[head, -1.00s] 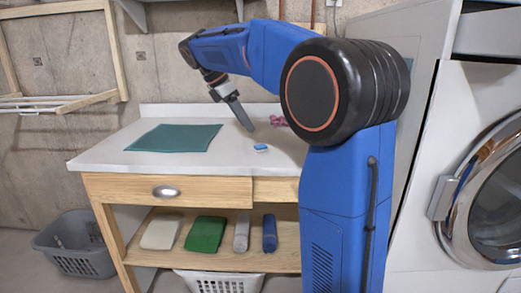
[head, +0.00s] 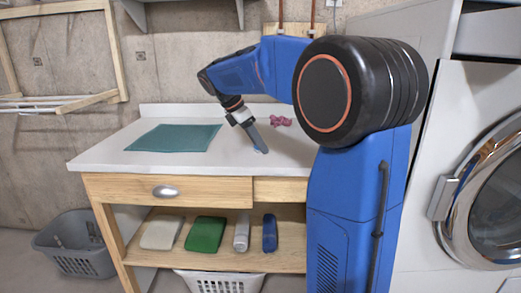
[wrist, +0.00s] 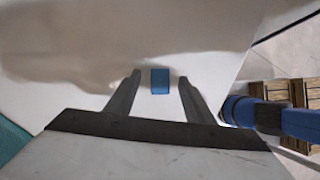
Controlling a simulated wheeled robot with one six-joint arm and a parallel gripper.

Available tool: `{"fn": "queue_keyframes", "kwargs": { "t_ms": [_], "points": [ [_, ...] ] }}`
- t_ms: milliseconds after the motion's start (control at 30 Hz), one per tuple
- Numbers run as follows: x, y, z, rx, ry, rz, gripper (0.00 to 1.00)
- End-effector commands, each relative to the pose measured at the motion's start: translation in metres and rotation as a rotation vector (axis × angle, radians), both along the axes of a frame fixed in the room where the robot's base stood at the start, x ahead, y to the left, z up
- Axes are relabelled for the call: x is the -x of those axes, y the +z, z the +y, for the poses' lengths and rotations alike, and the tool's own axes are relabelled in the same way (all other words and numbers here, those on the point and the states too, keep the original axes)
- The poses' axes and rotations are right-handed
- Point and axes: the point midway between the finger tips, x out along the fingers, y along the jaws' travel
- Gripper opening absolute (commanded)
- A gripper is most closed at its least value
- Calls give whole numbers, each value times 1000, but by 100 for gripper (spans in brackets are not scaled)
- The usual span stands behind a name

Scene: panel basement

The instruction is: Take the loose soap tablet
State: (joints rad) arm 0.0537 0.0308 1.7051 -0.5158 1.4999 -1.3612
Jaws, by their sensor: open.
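The loose soap tablet is a small blue block with a white edge on the white worktop (head: 110,158). In the wrist view the tablet (wrist: 160,77) lies between my two fingertips, with a gap on each side. My gripper (wrist: 159,82) is open and empty. In the head view my gripper (head: 259,150) points down at the worktop near its front edge. Its fingers cover most of the tablet there. I cannot tell the exact height of the fingertips above the surface.
A teal mat (head: 173,138) lies on the left of the worktop. A crumpled pink item (head: 280,121) lies towards the back. A washing machine (head: 480,200) stands to the right. The shelf below (head: 206,254) holds several items.

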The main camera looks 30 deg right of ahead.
Motion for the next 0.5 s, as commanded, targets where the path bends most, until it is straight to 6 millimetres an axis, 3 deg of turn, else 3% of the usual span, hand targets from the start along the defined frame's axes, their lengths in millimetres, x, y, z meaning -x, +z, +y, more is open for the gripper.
{"fn": "queue_keyframes", "kwargs": {
  "t_ms": [100,300,500],
  "points": [
    [0,0,0,0,0,0,48],
    [0,0,0,0,0,0,2],
    [0,0,0,0,0,0,2]
  ]
}}
